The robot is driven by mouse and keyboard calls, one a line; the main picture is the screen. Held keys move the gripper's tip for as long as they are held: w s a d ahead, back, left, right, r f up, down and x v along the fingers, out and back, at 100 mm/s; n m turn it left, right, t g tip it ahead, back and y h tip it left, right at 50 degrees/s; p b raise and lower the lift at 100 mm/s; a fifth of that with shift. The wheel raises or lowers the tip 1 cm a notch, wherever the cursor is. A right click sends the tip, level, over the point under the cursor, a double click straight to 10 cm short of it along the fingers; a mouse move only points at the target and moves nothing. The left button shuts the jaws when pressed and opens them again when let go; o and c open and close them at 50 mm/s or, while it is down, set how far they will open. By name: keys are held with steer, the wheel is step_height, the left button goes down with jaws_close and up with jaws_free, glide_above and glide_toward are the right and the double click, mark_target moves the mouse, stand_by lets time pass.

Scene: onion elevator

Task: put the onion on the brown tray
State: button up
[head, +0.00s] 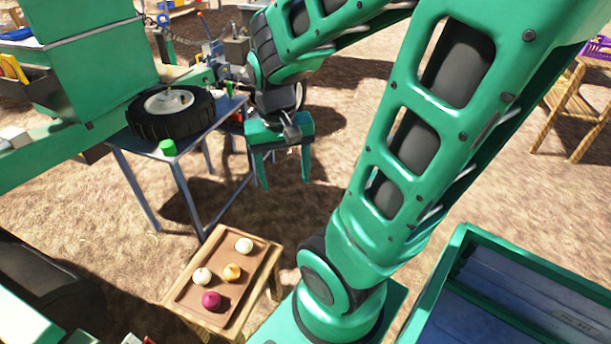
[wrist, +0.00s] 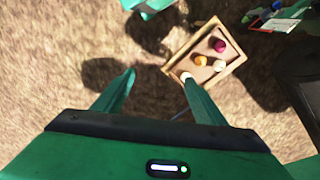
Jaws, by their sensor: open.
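The brown tray (head: 220,252) lies on a small wooden stand at the lower left of the head view. Several onion-like bulbs rest on it: a white one (head: 245,245) at the far end, another white one (head: 202,277), a yellow-orange one (head: 232,272) and a purple one (head: 211,299). My gripper (head: 284,180) is open, empty and pointing down, beyond the tray and apart from it. In the wrist view, the tray (wrist: 190,53) shows past the right finger, which partly overlaps one white bulb (wrist: 186,76).
A green bin (head: 450,265) is at the lower right. A wooden stand (head: 570,110) is at the far right. Bare ground lies between.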

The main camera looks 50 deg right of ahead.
steer(key=s+r+n+y, duration=0.1)
steer(key=s+r, duration=0.2)
steer(key=s, duration=0.4)
steer(key=shift+r, duration=0.15)
